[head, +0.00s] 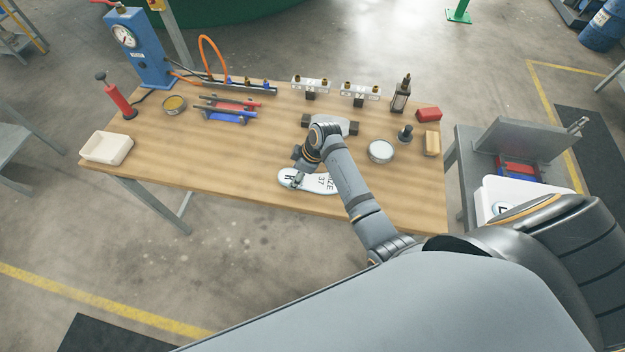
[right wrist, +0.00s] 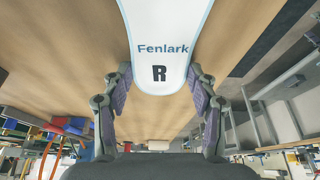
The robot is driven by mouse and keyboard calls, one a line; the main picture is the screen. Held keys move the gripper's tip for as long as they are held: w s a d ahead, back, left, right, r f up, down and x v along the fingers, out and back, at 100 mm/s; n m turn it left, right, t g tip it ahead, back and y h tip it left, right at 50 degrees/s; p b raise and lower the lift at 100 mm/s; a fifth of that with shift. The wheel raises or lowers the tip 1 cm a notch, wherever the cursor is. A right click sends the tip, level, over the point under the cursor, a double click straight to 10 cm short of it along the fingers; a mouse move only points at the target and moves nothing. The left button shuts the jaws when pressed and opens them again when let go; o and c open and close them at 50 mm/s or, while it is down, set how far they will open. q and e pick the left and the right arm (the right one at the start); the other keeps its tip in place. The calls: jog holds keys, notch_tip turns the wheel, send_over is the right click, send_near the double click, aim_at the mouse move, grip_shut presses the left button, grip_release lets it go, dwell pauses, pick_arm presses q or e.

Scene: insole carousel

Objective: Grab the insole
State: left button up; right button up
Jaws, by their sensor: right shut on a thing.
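The insole (head: 324,184) is white with a pale blue edge and dark print that includes "37" and "R". In the head view it is at the front edge of the wooden table, partly hidden by my right arm. My right gripper (head: 298,176) is at its left end and shut on it. In the right wrist view the insole (right wrist: 163,25) reads "Fenlark" and "R", and its rounded end lies between the two fingers of the right gripper (right wrist: 160,80). Whether it touches the table is unclear. My left gripper is not in view.
The wooden table (head: 215,165) holds a white tray (head: 106,148) at the left, blue and red tools (head: 228,112), a round tin (head: 381,151), a red block (head: 428,114) and a blue gauge press (head: 140,50). A grey stand (head: 520,140) is at the right. The table's left front is clear.

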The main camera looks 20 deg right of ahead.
aim_at(313, 181)
jog(key=shift+c, duration=0.3)
jog(key=shift+r, duration=0.45)
jog(key=s+d+r+b, duration=0.3)
jog(key=s+d+r, duration=0.5)
jog(key=d+r, duration=0.3)
jog(key=shift+d+r, duration=0.25)
jog(key=shift+r, duration=0.3)
